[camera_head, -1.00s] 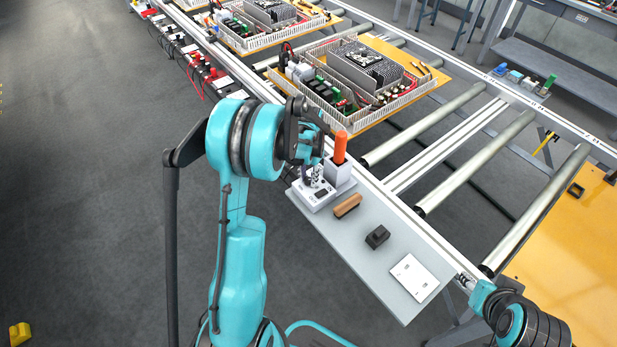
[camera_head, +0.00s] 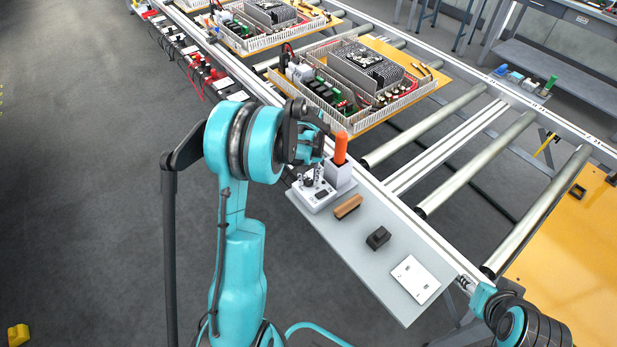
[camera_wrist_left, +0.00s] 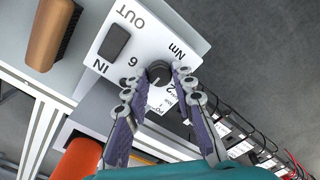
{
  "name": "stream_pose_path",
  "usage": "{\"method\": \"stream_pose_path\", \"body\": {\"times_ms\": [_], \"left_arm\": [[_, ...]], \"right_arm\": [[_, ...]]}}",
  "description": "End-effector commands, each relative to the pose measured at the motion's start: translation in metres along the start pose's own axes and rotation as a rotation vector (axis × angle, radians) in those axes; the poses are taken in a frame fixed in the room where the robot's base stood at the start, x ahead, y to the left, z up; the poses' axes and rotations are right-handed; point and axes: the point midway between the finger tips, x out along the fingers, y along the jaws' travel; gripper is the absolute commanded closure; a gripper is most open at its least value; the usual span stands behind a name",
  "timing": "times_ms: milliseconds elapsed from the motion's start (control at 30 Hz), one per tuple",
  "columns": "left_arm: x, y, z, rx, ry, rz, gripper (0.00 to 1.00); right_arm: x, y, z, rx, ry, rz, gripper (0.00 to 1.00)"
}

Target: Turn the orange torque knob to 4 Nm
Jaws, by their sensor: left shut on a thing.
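A white box (camera_wrist_left: 150,37) with a black switch (camera_wrist_left: 115,41) and printed marks OUT, IN, 6 and Nm lies under my left gripper. Its round knob (camera_wrist_left: 158,72) looks dark grey, not orange, in the left wrist view. My left gripper (camera_wrist_left: 158,79) is shut on this knob, one finger on each side. The fingers hide part of the scale, and I cannot read the pointer surely. In the head view, the white box (camera_head: 312,197) stands at the far end of the grey shelf, partly behind my left gripper (camera_head: 318,172). My right gripper is not in view.
An orange handle (camera_head: 341,147) stands upright in a holder (camera_head: 339,172) beside the box. A wooden brush (camera_head: 348,207), a black block (camera_head: 378,237) and a white plate (camera_head: 415,279) lie along the grey shelf (camera_head: 365,265). The roller conveyor (camera_head: 470,160) runs alongside.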

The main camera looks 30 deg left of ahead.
Motion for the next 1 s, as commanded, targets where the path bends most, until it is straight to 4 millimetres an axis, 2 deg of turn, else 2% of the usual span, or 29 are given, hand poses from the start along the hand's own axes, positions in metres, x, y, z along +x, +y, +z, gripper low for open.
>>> {"method": "stream_pose_path", "body": {"times_ms": [367, 400, 467, 800, 867, 1000], "left_arm": [[0.0, 0.0, 0.0, -0.004, 0.001, 0.0, 1.0], [0.0, 0.0, 0.0, -0.003, 0.001, 0.0, 0.67], [0.0, 0.0, 0.0, -0.003, 0.001, 0.0, 0.54], [-0.003, 0.0, 0.0, -0.003, 0.0, 0.0, 0.54], [-0.008, 0.0, 0.0, -0.003, 0.0, 0.0, 0.54], [-0.031, 0.0, 0.0, -0.003, 0.0, 0.0, 0.54]], "right_arm": [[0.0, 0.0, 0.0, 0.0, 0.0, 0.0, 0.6], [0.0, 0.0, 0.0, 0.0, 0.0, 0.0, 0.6], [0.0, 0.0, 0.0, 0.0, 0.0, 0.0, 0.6], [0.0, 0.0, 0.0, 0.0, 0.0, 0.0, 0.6], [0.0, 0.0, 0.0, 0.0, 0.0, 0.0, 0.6], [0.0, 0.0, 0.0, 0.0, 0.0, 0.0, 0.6]]}}
